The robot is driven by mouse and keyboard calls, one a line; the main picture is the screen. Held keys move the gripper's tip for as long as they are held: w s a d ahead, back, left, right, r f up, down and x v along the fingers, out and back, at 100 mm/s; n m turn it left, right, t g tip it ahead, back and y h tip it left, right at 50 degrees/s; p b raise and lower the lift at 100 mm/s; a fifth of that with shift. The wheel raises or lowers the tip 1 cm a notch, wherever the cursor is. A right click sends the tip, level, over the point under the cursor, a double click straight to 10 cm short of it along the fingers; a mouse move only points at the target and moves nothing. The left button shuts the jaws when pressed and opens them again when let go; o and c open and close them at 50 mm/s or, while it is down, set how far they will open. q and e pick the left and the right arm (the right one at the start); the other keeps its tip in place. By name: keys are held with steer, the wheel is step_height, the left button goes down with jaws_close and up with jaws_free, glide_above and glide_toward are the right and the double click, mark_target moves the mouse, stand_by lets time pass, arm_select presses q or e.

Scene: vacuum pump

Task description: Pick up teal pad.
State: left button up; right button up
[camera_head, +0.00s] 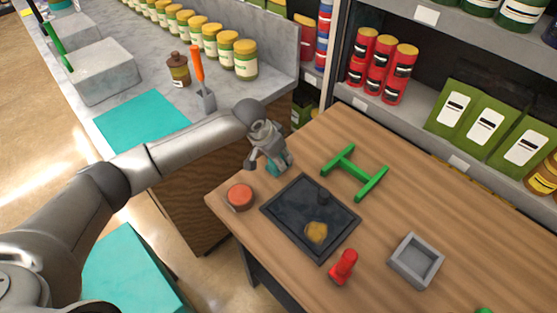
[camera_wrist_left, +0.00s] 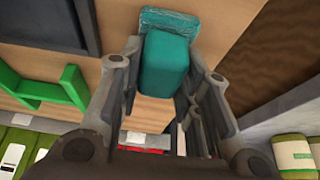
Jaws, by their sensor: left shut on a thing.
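The teal pad (camera_head: 272,169) shows as a small teal patch at my left gripper (camera_head: 268,165), near the left back edge of the wooden table. In the left wrist view the teal pad (camera_wrist_left: 166,65) is a rounded block between the two fingers of my left gripper (camera_wrist_left: 160,75), with a paler teal part beyond it. The left gripper is shut on the pad. I cannot tell whether the pad touches the table. My right gripper is not in view.
A dark tray (camera_head: 275,215) with a yellow lump (camera_head: 316,233) lies beside the gripper. A red-orange puck (camera_head: 239,197), green H-shaped frame (camera_head: 355,173), red piece (camera_head: 344,267) and grey box (camera_head: 416,261) are around it. The table's right part is mostly clear.

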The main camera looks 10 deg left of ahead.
arm_select(q)
steer(key=shift+r, duration=0.5)
step_height(320, 180, up, 2)
steer(key=shift+r+b, duration=0.1)
steer(key=shift+b, duration=0.25)
steer(key=s+d+r+b, duration=0.2)
steer(key=s+r, duration=0.7)
steer(key=s, duration=0.5)
steer(key=shift+r+b, duration=0.4)
steer(key=shift+b, duration=0.2)
steer(key=shift+d, duration=0.1)
